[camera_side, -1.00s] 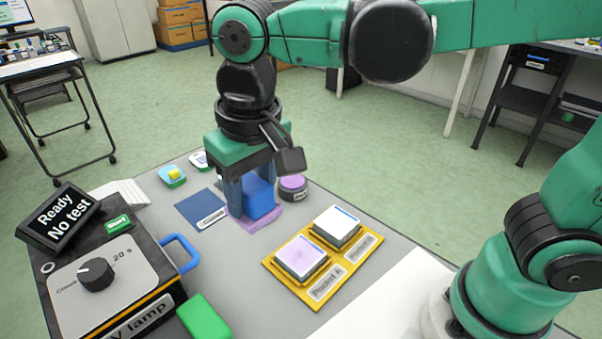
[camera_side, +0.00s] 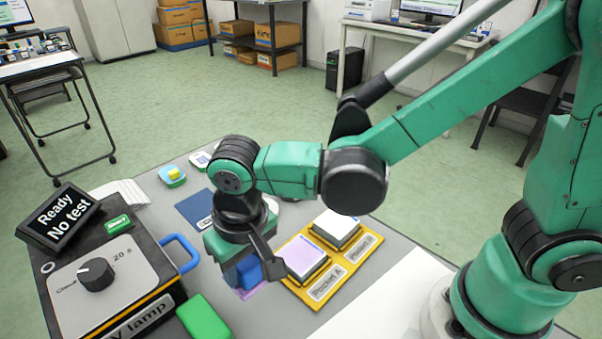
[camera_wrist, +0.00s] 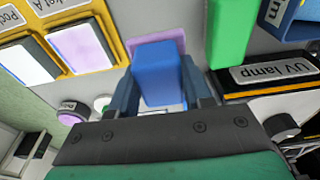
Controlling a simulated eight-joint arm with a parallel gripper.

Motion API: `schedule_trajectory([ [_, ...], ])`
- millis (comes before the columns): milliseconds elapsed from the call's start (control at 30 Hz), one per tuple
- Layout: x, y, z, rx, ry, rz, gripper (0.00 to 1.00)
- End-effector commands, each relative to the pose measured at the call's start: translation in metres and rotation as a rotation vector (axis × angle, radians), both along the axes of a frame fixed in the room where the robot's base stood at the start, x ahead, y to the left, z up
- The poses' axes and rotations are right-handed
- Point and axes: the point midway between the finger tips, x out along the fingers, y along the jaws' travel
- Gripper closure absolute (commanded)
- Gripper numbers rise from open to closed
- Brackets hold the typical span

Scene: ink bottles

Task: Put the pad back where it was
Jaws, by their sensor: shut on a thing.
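My gripper (camera_side: 246,268) is shut on a blue block (camera_side: 245,272), which I take to be the pad. In the wrist view the block (camera_wrist: 158,75) sits between the two fingers. A flat lilac square (camera_side: 250,292) shows at its lower end, also seen in the wrist view (camera_wrist: 170,45). The block is left of the yellow tray, over grey table; whether it touches the table is unclear. A navy mat (camera_side: 190,208) lies farther back, partly hidden by my wrist.
The yellow tray (camera_side: 345,276) holds a lilac-topped block (camera_side: 303,257) and a white-topped block (camera_side: 336,228). The UV lamp box (camera_side: 110,280) with blue handle (camera_side: 183,250) and a green block (camera_side: 204,318) stand left. A lilac-topped jar (camera_wrist: 70,117) shows in the wrist view.

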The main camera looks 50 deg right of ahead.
Motion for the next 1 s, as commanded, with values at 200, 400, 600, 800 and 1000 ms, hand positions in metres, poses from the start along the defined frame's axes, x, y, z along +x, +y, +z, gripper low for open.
schedule_trajectory([
  [200,0.0,0.0,-0.018,0.0,0.0,0.0,1.0],
  [400,0.001,0.0,-0.041,0.0,0.0,0.0,1.0],
  [600,0.0,0.0,-0.052,0.0,0.0,0.0,1.0],
  [800,0.0,0.0,-0.052,0.0,0.0,0.0,1.0],
  [1000,0.0,0.0,-0.055,0.0,0.0,0.0,0.36],
])
